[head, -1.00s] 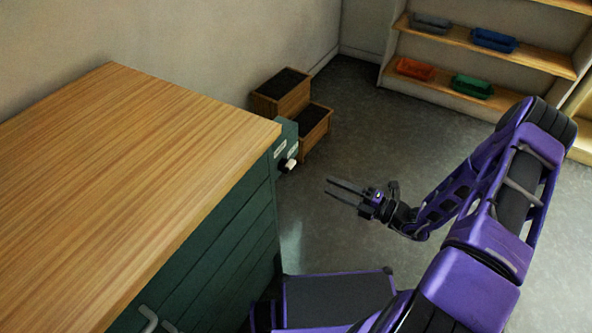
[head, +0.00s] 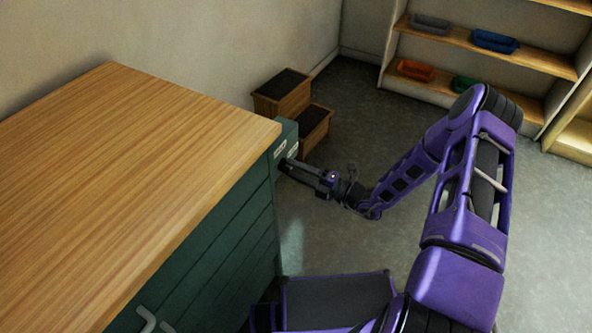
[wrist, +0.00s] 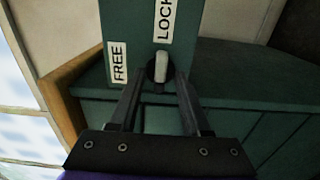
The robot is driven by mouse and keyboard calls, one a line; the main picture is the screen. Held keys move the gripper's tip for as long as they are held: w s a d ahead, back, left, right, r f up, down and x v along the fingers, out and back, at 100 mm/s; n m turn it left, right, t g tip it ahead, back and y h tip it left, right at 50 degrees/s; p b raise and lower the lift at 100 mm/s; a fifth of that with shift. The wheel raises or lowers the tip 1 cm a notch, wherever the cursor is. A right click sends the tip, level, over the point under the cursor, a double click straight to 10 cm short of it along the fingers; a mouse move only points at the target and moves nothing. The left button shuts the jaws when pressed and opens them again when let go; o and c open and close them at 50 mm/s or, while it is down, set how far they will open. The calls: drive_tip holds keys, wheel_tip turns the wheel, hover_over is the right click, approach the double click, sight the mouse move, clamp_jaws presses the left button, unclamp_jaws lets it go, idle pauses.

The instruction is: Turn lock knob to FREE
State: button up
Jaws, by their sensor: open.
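The lock knob (wrist: 161,68) shows in the wrist view as a dark round base with a pale upright bar. The bar lines up with the LOCK label (wrist: 164,22); the FREE label (wrist: 118,63) is to its left. The knob sits on the green cabinet's end panel (wrist: 136,30). My gripper (wrist: 157,82) is open, its two fingers on either side of the knob's lower part; I cannot tell whether they touch it. In the head view my gripper (head: 284,163) is at the cabinet's upper right corner and hides the knob.
The green cabinet (head: 225,235) has a wooden top (head: 130,160) and a pale handle (head: 150,318). A wooden step stool (head: 283,100) stands behind its far corner. Shelves with several coloured trays (head: 494,41) are at the back right.

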clamp_jaws()
drive_tip(key=shift+n, duration=0.3)
drive_tip(key=n, duration=0.3)
drive_tip(key=shift+n, duration=0.3)
drive_tip(key=n, duration=0.4)
drive_tip(key=shift+p, duration=0.4)
drive_tip(key=n, duration=0.5)
drive_tip(key=shift+d, duration=0.1)
drive_tip(key=shift+n, duration=2.3)
